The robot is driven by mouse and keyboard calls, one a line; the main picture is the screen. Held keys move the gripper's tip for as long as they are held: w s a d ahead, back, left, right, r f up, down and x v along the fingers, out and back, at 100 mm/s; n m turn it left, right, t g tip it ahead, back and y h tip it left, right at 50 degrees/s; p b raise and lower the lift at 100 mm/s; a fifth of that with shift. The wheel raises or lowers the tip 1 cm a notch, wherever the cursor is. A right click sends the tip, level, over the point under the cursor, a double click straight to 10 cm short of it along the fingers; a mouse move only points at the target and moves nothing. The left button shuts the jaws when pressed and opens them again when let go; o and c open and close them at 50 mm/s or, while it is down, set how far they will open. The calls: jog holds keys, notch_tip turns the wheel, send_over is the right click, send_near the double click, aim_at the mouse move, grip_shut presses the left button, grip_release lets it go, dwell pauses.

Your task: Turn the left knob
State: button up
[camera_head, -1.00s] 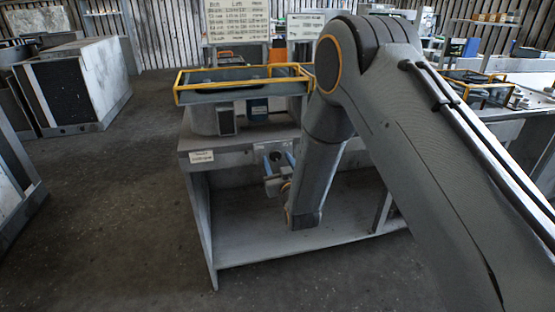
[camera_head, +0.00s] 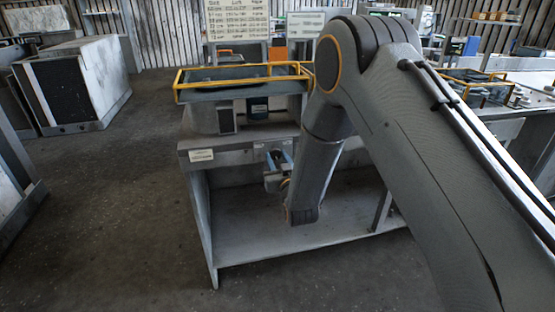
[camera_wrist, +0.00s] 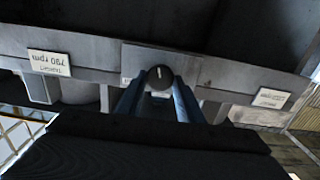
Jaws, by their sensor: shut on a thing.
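The knob (camera_wrist: 160,74) is round and dark with a short white pointer mark. It sits on a grey plate on the front panel of the housing (camera_head: 230,158), and the mark runs near vertical in the wrist view. My gripper (camera_wrist: 158,84) has its two blue fingers on either side of the knob, shut on it. In the head view my gripper (camera_head: 280,160) is at the front panel, and its fingers and my arm hide the knob there. Only one knob shows in the wrist view.
A label reading 780 rpm (camera_wrist: 49,62) and a second white label (camera_wrist: 270,97) flank the knob on the panel, upside down in the wrist view. A yellow-railed tray (camera_head: 240,84) stands on top. A shelf (camera_head: 250,235) lies below the panel. Open floor is at left.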

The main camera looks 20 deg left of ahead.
jog(key=m+b, duration=0.2)
jog(key=m, duration=0.4)
jog(key=shift+d+m, duration=0.1)
jog(key=shift+m, duration=0.2)
dwell(0.3)
jog(key=o, duration=1.1)
jog(key=shift+c, duration=0.2)
jog(key=b+v, duration=0.1)
jog(key=v, duration=0.6)
jog(key=shift+s+d, duration=0.2)
jog(key=shift+s, duration=0.15)
